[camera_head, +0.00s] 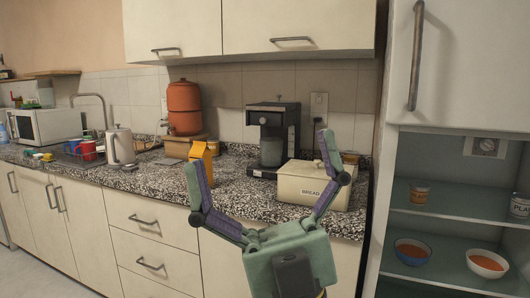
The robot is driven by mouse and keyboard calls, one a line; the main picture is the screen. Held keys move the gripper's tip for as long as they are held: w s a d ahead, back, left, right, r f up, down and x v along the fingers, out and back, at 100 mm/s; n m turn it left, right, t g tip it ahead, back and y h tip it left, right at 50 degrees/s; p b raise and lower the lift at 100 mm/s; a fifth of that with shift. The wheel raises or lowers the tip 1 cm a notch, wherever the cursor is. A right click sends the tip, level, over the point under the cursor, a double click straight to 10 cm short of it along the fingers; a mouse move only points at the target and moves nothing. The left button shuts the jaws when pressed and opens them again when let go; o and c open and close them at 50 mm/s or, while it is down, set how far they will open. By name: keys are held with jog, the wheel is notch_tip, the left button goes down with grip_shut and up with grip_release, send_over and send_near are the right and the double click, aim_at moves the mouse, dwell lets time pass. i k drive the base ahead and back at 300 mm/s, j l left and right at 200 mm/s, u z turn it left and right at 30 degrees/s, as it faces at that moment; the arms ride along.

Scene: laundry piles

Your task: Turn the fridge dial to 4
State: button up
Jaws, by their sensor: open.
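The fridge (455,265) stands at the right with its lower compartment open, showing shelves inside. A small pale panel with a round dial (487,146) is on the back wall of this compartment, near the top. The number it is set to is too small to read. My gripper (263,182) is in front of the counter, left of the fridge, with its two fingers spread wide. It is open and empty, well apart from the dial.
Inside the fridge are a jar (419,193), a blue bowl (411,252), a white bowl (487,263) and a partly cut-off container (520,206). The upper fridge door (455,65) is shut. A bread box (308,187) and coffee maker (273,135) stand on the counter (135,177).

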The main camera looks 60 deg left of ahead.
aim_at(485, 144)
jog(key=i+j+z, duration=0.2)
jog(key=i, duration=0.3)
jog(key=i+j+z, duration=0.2)
jog(key=i+j, duration=0.15)
jog(key=i, duration=0.15)
